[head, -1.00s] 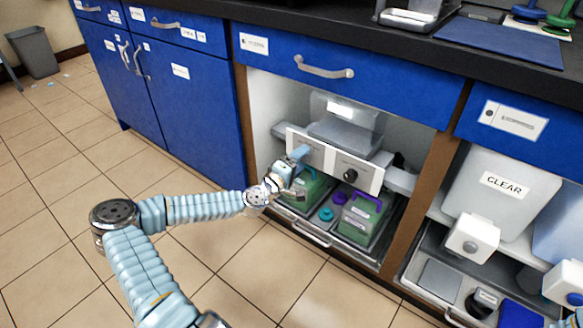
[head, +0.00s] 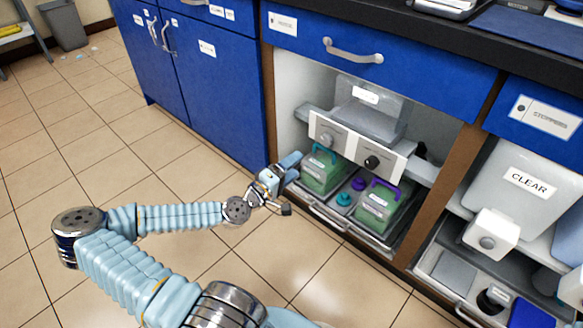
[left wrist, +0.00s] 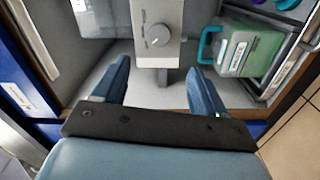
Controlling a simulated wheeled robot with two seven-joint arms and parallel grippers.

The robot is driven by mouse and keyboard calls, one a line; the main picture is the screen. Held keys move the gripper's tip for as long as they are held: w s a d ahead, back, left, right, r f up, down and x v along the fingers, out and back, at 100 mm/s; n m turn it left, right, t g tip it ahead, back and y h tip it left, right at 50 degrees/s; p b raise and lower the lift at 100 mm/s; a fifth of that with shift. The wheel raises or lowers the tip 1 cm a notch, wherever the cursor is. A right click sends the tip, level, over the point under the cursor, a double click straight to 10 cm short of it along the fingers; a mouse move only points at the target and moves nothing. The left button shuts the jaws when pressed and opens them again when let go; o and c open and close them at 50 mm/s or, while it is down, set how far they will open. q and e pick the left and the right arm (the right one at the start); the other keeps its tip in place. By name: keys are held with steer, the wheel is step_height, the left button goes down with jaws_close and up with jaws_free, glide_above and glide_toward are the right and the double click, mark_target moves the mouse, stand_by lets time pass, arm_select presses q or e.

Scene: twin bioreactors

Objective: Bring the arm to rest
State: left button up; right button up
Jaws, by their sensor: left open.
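My left gripper (head: 291,185) is open and empty, just outside the front of the open cabinet bay, left of the green boxes. In the left wrist view its two blue fingers (left wrist: 164,88) stand wide apart with nothing between them but the bay's interior beyond. A white panel (head: 345,147) in the bay carries a grey knob (head: 326,140) and a black knob (head: 372,162). The grey knob shows ahead in the left wrist view (left wrist: 158,35), apart from the fingers. My right gripper is in neither view.
Below the panel, a green box with a teal handle (head: 322,176) and one with a purple handle (head: 374,207) sit in a tray (head: 340,219). A blue drawer (head: 400,58) and black counter lie above.

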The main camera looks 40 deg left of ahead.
arm_select(q)
steer(key=s+d+f+m+g+h+p, duration=0.25)
steer(key=d+f+g+h, duration=0.2)
steer(key=d, duration=0.85)
steer(key=s+d+f+m+g+h+p, duration=0.1)
steer(key=d+f+m+g+h+p, duration=0.25)
steer(key=d, duration=0.85)
steer(key=s+d+f+m+g+y+p, duration=0.2)
steer(key=s+f+m+g+y+p, duration=0.2)
steer(key=s+m+g, duration=0.3)
steer(key=s+f+g+y, duration=0.1)
steer(key=s+g, duration=0.1)
steer(key=s, duration=0.3)
steer(key=shift+s+f, duration=0.2)
steer(key=shift+s, duration=0.2)
steer(key=shift+d, duration=0.1)
